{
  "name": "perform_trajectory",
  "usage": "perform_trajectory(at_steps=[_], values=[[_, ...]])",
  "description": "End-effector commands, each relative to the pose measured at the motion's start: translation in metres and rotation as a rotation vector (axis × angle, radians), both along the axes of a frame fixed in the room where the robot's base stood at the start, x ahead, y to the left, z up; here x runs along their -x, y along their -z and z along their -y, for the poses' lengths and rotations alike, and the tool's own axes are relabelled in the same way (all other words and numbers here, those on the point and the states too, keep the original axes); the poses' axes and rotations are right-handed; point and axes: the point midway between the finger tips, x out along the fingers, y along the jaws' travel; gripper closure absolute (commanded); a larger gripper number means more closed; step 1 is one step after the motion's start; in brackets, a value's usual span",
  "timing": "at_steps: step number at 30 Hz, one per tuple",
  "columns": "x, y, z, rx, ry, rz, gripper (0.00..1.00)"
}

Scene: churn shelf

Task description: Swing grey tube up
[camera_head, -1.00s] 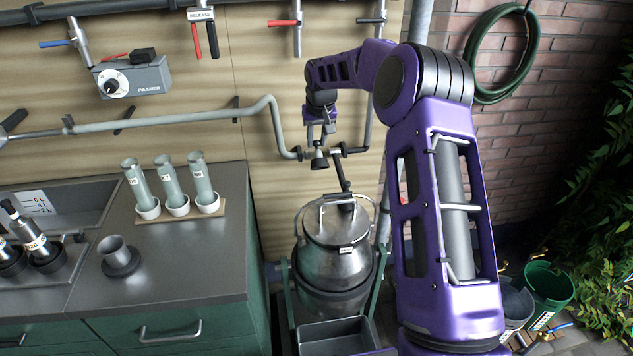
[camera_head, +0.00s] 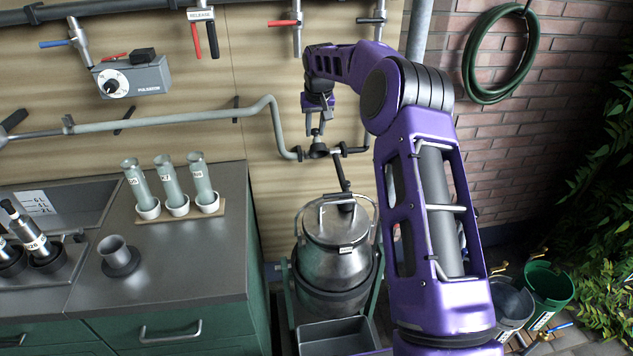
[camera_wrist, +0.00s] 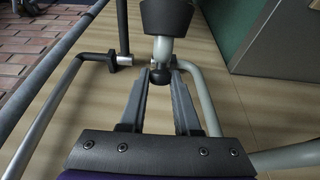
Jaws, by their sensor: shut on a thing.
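The grey tube (camera_head: 170,121) runs along the wall and bends down at its right end to a dark fitting. In the wrist view its bend (camera_wrist: 207,105) passes right of my fingers. My gripper (camera_head: 315,130) is at the fitting, right of the bend. In the wrist view my gripper (camera_wrist: 161,75) has its fingertips either side of a small black knob (camera_wrist: 160,76). The knob is on a grey stem (camera_wrist: 163,48) below a dark cone (camera_wrist: 166,16). The gripper is shut on this knob; the exact contact is hard to see.
A lidded metal churn (camera_head: 335,245) stands below the fitting, with a dark rod (camera_head: 341,172) above its lid. A counter (camera_head: 200,265) with glass tubes (camera_head: 168,180) is at left. Levers and a pulsator box (camera_head: 133,78) hang on the wall.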

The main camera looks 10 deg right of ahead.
Motion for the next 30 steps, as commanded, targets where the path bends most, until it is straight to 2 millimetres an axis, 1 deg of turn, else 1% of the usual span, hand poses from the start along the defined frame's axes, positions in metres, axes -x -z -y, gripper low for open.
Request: perform_trajectory(at_steps=[5,18,28,29,30], values=[[-0.003,0.000,0.000,0.000,0.000,0.001,1.00],[-0.028,-0.013,0.000,0.000,0.000,0.000,1.00],[-0.029,-0.015,0.000,0.000,-0.001,0.000,1.00],[-0.029,-0.015,0.000,0.000,-0.001,0.000,0.66],[-0.029,-0.015,0.000,0.000,-0.001,-0.001,0.58]])
